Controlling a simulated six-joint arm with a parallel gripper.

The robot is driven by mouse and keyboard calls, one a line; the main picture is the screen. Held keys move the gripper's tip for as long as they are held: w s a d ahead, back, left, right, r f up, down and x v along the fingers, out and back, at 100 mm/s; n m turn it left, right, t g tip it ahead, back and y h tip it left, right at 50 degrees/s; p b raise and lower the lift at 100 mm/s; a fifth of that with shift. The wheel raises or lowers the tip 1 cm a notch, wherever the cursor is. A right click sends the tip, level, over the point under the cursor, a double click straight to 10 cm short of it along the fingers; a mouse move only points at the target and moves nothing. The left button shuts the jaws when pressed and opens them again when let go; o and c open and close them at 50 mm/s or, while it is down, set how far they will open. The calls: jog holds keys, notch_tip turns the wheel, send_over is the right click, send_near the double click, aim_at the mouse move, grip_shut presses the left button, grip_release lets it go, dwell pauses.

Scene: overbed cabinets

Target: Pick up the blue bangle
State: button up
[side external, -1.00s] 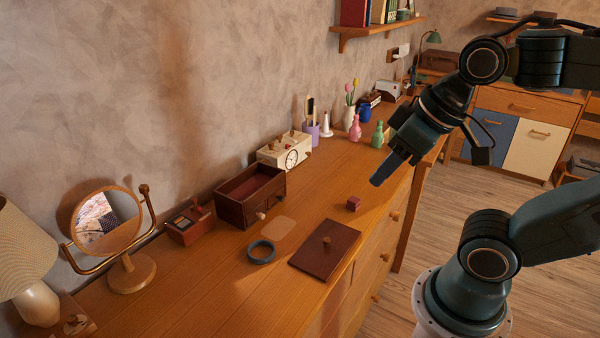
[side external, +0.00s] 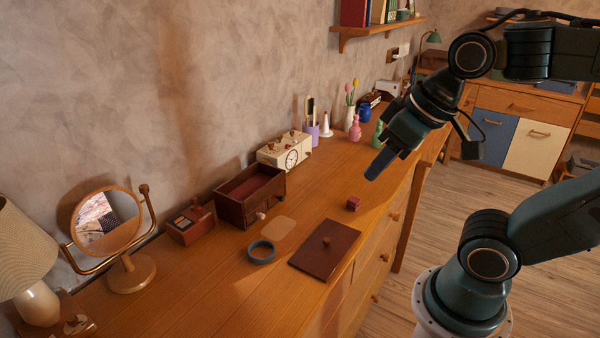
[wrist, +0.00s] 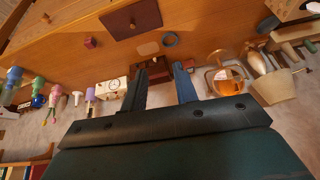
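In the wrist view the bangle (wrist: 170,46) shows as a small ring beyond my fingers, beside the lid (wrist: 131,20). My gripper (side external: 378,165) is above the dresser's right part, well apart from the bangle, up and to its right. In the wrist view my gripper (wrist: 160,80) has its two fingers spread with nothing between them.
An open dark red box (side external: 232,210), a small red box (side external: 190,225) and a round mirror (side external: 107,222) stand behind the bangle. A small red cube (side external: 353,203) is near the lid. A clock (side external: 291,158) and vases stand farther back.

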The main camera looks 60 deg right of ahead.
jog(key=w+f+m+g, duration=0.3)
jog(key=w+m, duration=0.6)
jog(key=w, duration=0.7)
jog(key=w+a+f+m+g, duration=0.2)
jog(key=w+f+m, duration=0.7)
jog(key=w+f, duration=0.4)
jog(key=shift+f, duration=0.8)
notch_tip(320, 180, down, 8)
jog(key=shift+f, duration=0.3)
jog(key=shift+f, duration=0.1)
